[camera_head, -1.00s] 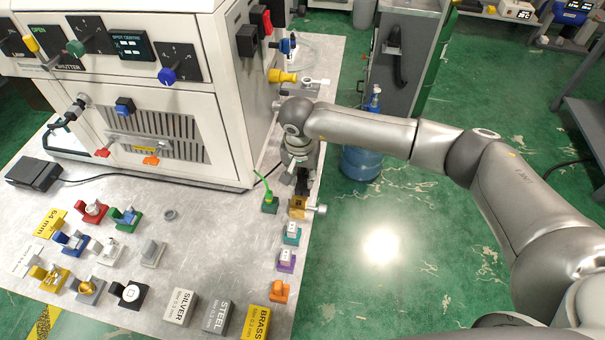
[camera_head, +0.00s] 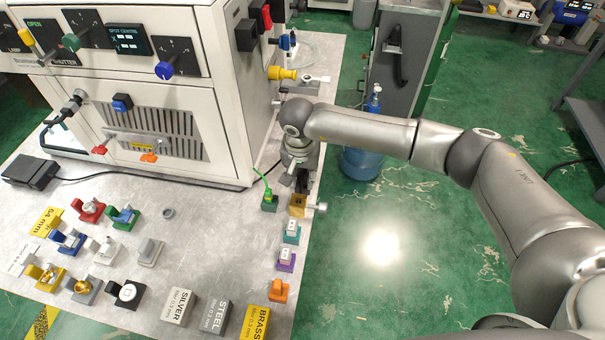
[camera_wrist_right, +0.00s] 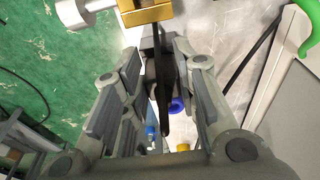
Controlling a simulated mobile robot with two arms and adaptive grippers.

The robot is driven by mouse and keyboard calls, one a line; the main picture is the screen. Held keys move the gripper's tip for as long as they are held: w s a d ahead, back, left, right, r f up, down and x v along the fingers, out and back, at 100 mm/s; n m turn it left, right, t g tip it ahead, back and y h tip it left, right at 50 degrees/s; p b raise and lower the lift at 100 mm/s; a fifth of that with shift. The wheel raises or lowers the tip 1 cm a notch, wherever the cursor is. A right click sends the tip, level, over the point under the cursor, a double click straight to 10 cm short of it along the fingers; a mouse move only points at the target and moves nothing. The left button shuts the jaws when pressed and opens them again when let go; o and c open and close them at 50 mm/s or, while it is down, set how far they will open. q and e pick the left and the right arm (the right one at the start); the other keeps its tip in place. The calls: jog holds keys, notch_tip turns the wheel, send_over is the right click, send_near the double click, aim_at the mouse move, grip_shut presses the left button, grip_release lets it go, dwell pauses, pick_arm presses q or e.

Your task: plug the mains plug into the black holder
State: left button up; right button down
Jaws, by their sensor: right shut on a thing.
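My right gripper (camera_head: 300,168) points down over the right edge of the metal table, beside the white machine. In the right wrist view the right gripper (camera_wrist_right: 158,62) is shut on a black piece (camera_wrist_right: 162,85), which looks like the mains plug. A dark block (camera_wrist_right: 148,42) lies just beyond the fingertips and may be the black holder. In the head view a black part (camera_head: 302,184) shows under the gripper, behind the brass-coloured block (camera_head: 297,203). I cannot tell whether plug and holder touch or are joined. My left gripper is not in view.
The brass-coloured block with a silver knob is close to the fingertips. A green holder with a green cable (camera_head: 269,201) stands to its left. Teal (camera_head: 291,236), purple (camera_head: 286,263) and orange (camera_head: 279,292) holders line the table edge. The machine wall (camera_head: 232,110) is close on the left.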

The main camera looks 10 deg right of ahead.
jog(key=shift+f, duration=0.15)
jog(key=c, duration=1.1)
grip_release()
jog(key=shift+o, duration=0.2)
jog(key=shift+r+p, duration=0.5)
jog(key=shift+r, duration=1.3)
